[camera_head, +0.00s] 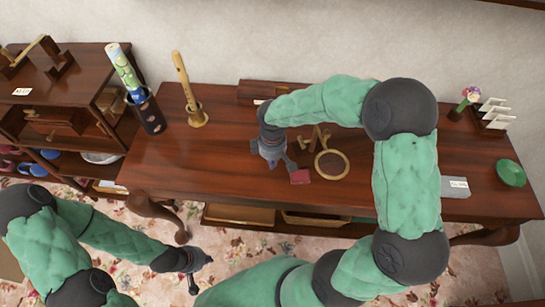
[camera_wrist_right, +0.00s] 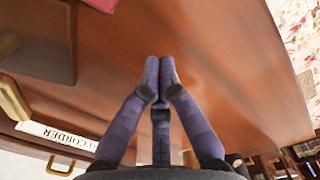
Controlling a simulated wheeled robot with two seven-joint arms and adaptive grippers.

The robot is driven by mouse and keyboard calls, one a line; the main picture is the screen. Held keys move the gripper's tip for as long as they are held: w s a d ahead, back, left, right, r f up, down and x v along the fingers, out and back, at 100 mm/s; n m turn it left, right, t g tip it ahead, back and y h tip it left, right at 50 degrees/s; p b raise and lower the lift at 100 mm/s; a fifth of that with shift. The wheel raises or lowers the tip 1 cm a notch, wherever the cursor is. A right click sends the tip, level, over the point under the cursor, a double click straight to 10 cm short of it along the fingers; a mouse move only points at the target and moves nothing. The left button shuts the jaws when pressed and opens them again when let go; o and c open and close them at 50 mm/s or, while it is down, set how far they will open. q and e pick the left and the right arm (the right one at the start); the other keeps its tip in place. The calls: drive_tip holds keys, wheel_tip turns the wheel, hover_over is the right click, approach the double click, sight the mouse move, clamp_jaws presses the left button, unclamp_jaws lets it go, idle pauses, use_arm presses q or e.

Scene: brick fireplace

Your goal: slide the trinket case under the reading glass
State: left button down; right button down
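The trinket case is a small red box (camera_head: 300,177) lying on the dark wooden table. The reading glass (camera_head: 332,165) is a round lens in a brass-coloured rim, on a small wooden stand just right of and behind the case. The case is beside the lens, not below it. My right gripper (camera_head: 277,163) points down at the table just left of the case. In the right wrist view its fingers (camera_wrist_right: 160,68) are together with nothing between them; a bit of the red case (camera_wrist_right: 100,4) shows at the top edge. My left gripper (camera_head: 198,273) hangs low in front of the table; its finger opening is unclear.
A labelled wooden box (camera_head: 252,91) stands behind the right gripper. A recorder on a stand (camera_head: 196,118) and a dark cylinder with rolls (camera_head: 149,117) stand left. A grey box (camera_head: 453,188) and green dish (camera_head: 511,172) are at right. The table's front left is clear.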

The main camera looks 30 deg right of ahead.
sight(283, 174)
wheel_tip(283, 174, down, 3)
drive_tip(key=shift+s+d+f+b, duration=0.1)
drive_tip(key=shift+s+d+b, duration=0.05)
drive_tip(key=shift+b, duration=0.4)
drive_tip(key=shift+s+d, duration=0.75)
drive_tip(key=shift+s, duration=0.1)
drive_tip(key=shift+s+d+r+b, duration=0.25)
drive_tip(key=shift+s+d+b, duration=0.15)
drive_tip(key=shift+s+d, duration=0.1)
drive_tip(key=shift+s+d+r+p, duration=0.1)
drive_tip(key=shift+s+d+p, duration=0.35)
drive_tip(key=shift+s+d, duration=0.5)
drive_tip(key=shift+s, duration=0.15)
